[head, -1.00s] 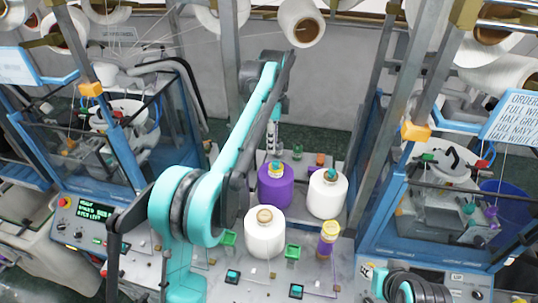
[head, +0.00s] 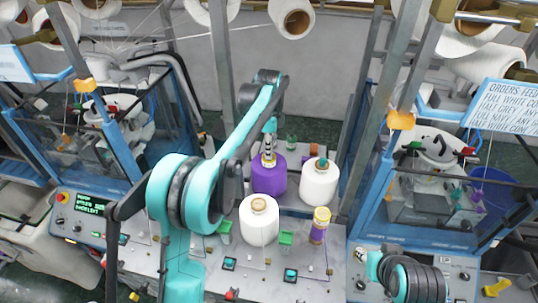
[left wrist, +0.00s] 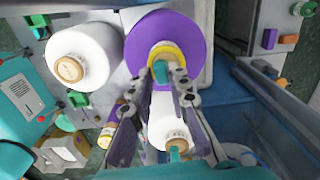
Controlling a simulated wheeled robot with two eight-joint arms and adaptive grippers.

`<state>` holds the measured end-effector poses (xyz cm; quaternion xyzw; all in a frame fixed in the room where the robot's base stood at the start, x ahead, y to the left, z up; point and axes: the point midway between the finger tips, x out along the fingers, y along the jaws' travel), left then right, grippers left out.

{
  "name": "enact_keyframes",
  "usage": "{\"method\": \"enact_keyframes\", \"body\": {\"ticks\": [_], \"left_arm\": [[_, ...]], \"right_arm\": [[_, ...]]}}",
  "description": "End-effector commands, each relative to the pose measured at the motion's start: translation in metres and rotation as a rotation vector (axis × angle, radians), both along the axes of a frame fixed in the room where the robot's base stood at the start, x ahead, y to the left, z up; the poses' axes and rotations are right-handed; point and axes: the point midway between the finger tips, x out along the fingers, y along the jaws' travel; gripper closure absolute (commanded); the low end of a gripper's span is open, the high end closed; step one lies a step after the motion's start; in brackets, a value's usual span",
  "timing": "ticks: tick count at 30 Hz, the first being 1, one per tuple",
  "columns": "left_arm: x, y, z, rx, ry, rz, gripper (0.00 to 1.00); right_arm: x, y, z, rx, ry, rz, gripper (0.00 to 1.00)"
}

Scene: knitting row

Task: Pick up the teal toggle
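A teal toggle (left wrist: 160,71) stands in the yellow-ringed top of the purple yarn cone (left wrist: 190,30). The purple cone also shows in the head view (head: 268,178), where my gripper hides its toggle. My left gripper (left wrist: 160,82) is open and points down at the cone's top. Its two fingers lie on either side of the teal toggle, and I cannot tell whether they touch it. In the head view the left gripper (head: 269,150) is just above the cone. A second teal toggle (head: 321,163) is on top of the white cone (head: 318,185) to the right.
Another white cone (head: 259,225) stands in front of the purple one, with a purple-and-yellow spool (head: 319,226) at its right. Green blocks (head: 286,238) and small teal-topped switches (head: 230,264) lie on the grey worktop. Blue-framed machines flank it on both sides.

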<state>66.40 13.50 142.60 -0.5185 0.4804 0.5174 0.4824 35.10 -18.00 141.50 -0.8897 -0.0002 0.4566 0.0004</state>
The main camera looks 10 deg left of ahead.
Motion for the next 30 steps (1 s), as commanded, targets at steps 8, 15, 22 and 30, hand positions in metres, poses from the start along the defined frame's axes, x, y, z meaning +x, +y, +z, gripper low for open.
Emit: {"method": "enact_keyframes", "body": {"ticks": [8,15,22,30], "left_arm": [[0.000,0.001,0.000,0.001,0.001,0.001,0.96],[0.000,0.000,0.004,0.000,0.001,0.001,0.96],[0.000,0.000,0.030,0.000,0.001,0.001,0.96],[-0.023,-0.047,0.069,0.000,0.001,-0.005,0.96]], "right_arm": [[0.000,0.000,0.000,0.000,0.000,0.000,0.66],[0.000,0.000,-0.001,0.000,0.000,0.000,0.66],[0.000,0.000,-0.009,0.000,0.000,0.000,0.66],[0.000,0.000,-0.024,0.000,0.000,0.000,0.66]]}}
